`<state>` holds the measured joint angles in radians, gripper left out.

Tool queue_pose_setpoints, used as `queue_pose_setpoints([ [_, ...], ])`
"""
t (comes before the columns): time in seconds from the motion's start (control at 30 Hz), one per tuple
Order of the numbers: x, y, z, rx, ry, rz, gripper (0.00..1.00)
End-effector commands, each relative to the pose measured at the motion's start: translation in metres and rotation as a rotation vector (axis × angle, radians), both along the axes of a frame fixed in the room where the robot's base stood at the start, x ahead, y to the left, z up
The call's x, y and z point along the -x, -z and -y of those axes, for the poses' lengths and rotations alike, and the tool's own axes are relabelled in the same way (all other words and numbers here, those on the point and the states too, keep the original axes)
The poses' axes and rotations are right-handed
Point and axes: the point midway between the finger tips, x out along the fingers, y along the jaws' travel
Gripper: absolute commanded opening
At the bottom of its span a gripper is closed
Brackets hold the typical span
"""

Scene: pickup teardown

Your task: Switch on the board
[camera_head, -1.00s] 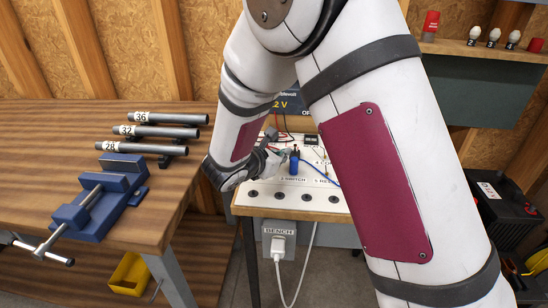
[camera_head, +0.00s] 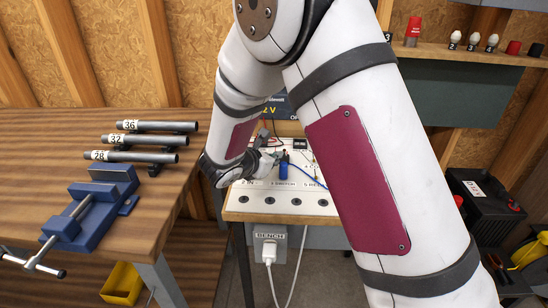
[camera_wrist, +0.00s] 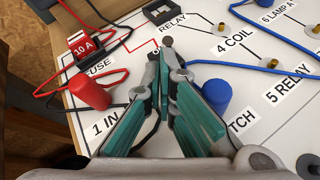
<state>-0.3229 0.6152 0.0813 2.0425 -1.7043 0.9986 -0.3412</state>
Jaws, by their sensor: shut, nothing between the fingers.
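The white board (camera_head: 256,204) stands on a small bench, with printed labels and wired parts. It fills most of the wrist view (camera_wrist: 205,62). My gripper (camera_wrist: 161,58) is shut and empty, low over the board, its green-padded fingers meeting near a small dark round knob (camera_wrist: 168,42). I cannot tell whether they touch it or whether it is the switch. The fingers hide much of the SWITCH label. A blue cap (camera_wrist: 216,95) is just right of the fingers, and a red cap (camera_wrist: 91,93) is to the left. In the head view my gripper (camera_head: 274,157) is beside the blue cap (camera_head: 284,169).
A red 10 A fuse (camera_wrist: 84,48) with red and black leads lies left of the fingers. A relay block (camera_wrist: 160,11) and brass terminals (camera_wrist: 223,29) are beyond. A wooden workbench (camera_head: 60,160) with a blue vise (camera_head: 95,208) and pipes stands left.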

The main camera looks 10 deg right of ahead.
Motion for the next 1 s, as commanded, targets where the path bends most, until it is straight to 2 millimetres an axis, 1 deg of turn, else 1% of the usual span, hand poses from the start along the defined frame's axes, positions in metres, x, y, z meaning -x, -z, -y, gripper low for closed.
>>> queue_pose_setpoints([
  [0.67, -0.005, -0.009, 0.002, -0.043, 0.002, -0.129, 0.0],
  [0.87, -0.008, -0.014, 0.004, -0.078, 0.003, -0.23, 0.0],
  [1.0, -0.014, -0.018, 0.007, -0.114, 0.007, -0.331, 0.0],
])
